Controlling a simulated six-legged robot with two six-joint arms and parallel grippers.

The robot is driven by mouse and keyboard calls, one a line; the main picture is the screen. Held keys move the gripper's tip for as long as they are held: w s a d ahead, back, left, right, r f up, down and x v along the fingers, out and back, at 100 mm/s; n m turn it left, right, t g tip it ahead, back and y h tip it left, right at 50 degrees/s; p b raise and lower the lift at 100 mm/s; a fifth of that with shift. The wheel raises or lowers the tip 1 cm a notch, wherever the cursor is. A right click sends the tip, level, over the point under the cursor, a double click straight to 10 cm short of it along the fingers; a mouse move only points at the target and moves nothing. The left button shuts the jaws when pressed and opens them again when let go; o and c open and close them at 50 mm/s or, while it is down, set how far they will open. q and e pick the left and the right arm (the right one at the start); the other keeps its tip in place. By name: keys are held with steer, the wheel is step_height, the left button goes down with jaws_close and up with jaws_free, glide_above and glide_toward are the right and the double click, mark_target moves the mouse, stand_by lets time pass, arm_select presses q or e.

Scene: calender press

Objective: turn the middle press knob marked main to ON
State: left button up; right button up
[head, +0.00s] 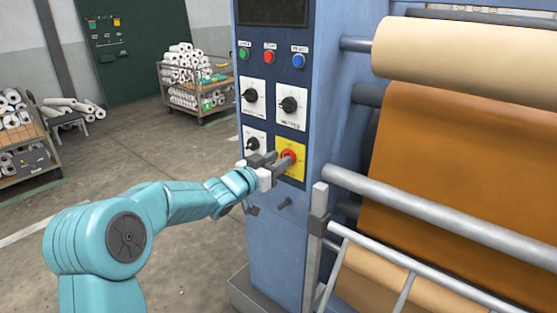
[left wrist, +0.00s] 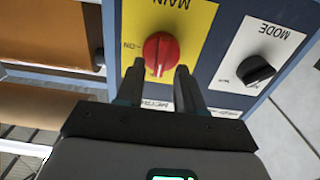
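The red main knob (head: 289,155) sits on a yellow plate (head: 297,173) at the lower right of the knob group on the blue press cabinet. In the left wrist view the red knob (left wrist: 161,50) shows with its MAIN label upside down and an ON mark beside it. My left gripper (head: 281,159) is at the yellow plate. In the wrist view its two fingers (left wrist: 157,72) are apart, with the knob's lower end between their tips. I cannot tell whether they touch it. The fingers hide part of the plate's lettering. My right gripper is out of view.
A black MODE knob (left wrist: 256,70) is beside the plate; other black knobs (head: 289,104) and coloured buttons (head: 270,57) are above. Rollers with brown sheet (head: 460,170) and a metal rail (head: 430,215) stand to the right. Floor (head: 150,150) left of the cabinet is clear.

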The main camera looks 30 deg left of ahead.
arm_select(q)
steer(key=shift+w, duration=0.4)
jaws_close()
steer(key=shift+f, duration=0.1)
steer(key=shift+s+d+f+m+b, duration=0.1)
steer(key=shift+d+f+m+b, duration=0.1)
steer(key=shift+m+b, duration=2.3)
steer(key=shift+w+d+f+m+b, duration=0.15)
steer(key=shift+m+b, duration=1.2)
steer(key=shift+m, duration=2.15)
steer(key=shift+s+d+f+m+b, duration=0.2)
steer(key=shift+m+b, duration=1.75)
steer(key=shift+m, duration=1.05)
steer(key=shift+r, duration=0.1)
